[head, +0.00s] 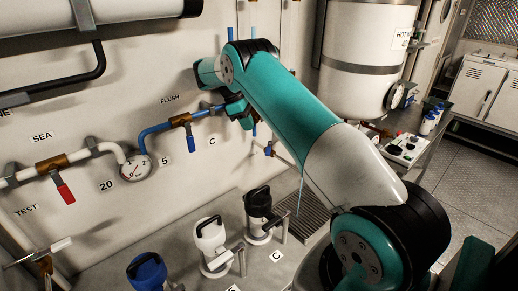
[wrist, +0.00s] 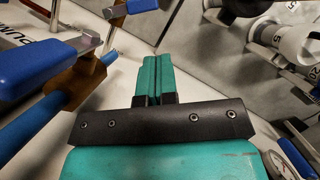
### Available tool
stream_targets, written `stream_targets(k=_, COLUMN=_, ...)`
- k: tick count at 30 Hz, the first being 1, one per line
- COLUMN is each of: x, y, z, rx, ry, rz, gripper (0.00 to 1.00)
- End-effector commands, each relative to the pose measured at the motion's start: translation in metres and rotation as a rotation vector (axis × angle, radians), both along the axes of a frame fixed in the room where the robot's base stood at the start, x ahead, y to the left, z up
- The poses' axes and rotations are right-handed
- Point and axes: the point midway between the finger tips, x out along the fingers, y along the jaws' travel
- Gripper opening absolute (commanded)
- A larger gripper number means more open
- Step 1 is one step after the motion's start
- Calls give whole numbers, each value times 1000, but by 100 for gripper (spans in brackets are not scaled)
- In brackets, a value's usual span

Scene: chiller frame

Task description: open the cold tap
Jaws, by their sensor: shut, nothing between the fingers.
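A blue-handled valve (head: 191,137) sits on a blue pipe (head: 155,133) on the wall, between the FLUSH label and the C label (head: 212,141). A smaller blue handle (head: 268,150) shows lower right of my gripper. I cannot tell which one is the cold tap. In the wrist view, a large blue lever (wrist: 40,70) is at the left on a brass body, and another blue handle (wrist: 140,5) is at the top. My gripper (wrist: 152,62) is shut and empty, apart from both levers. In the head view my gripper (head: 242,112) is near the wall, partly hidden by its own wrist.
A red-handled valve (head: 64,190) and a gauge (head: 135,168) are on the wall at left. White (head: 210,234), black (head: 260,212) and blue (head: 147,272) canisters stand below. A white tank (head: 365,60) hangs at right.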

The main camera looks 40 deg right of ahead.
Motion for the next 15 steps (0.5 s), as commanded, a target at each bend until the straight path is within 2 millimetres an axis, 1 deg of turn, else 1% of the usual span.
stream_targets(k=8, x=-3, y=-6, z=-23, rx=19, ry=7, rz=8, gripper=0)
stream_targets(k=11, x=-7, y=-8, z=-36, rx=20, ry=6, rz=8, gripper=0)
stream_targets(k=15, x=-16, y=-14, z=-61, rx=21, ry=7, rz=7, gripper=0)
